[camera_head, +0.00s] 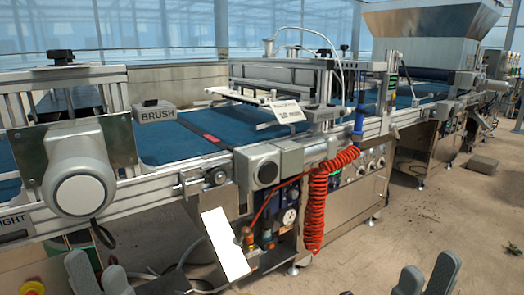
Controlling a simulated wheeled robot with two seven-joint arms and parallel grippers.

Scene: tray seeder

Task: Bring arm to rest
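My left gripper (96,270) shows at the bottom left edge, in front of the seeder's lower frame. Its two grey fingers stand apart with nothing between them. My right gripper (427,272) shows at the bottom right over the bare floor. Its two fingers are also apart and empty. Only the finger ends of both grippers are in view; the arms are cut off by the lower edge. The tray seeder (262,170) runs from the left foreground to the far right, with a blue conveyor belt (170,140) on top.
A white panel (225,245) juts from the machine's front, right of my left gripper. A red coiled hose (317,200) hangs beside it. A large round motor cover (80,185) stands out at left. The sandy floor (420,225) at right is mostly clear.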

